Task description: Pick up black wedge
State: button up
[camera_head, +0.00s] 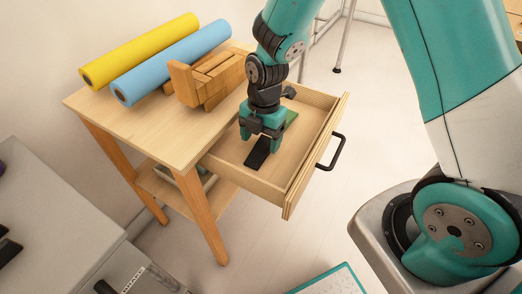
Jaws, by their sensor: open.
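The black wedge (258,152) is a flat dark piece lying on the floor of the open drawer (235,169). My gripper (262,143) is teal and points down into the drawer, at the wedge's upper end. It partly covers that end of the wedge. My gripper is open and holds nothing that I can see. I cannot tell whether its fingers touch the wedge.
The drawer has raised walls and a black handle (331,152). A green item (291,117) shows behind my gripper. On the wooden table (175,139) lie a yellow roll (140,51), a blue roll (172,62) and wooden blocks (208,80). A grey surface (60,215) is at lower left.

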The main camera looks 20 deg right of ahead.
aim_at(260, 151)
jog(key=f, duration=0.3)
jog(key=shift+s+a+f, duration=0.2)
jog(key=shift+a, duration=0.05)
jog(key=shift+c, duration=0.4)
jog(key=c, duration=0.9)
jog(key=shift+r, duration=0.1)
jog(key=shift+c, duration=0.2)
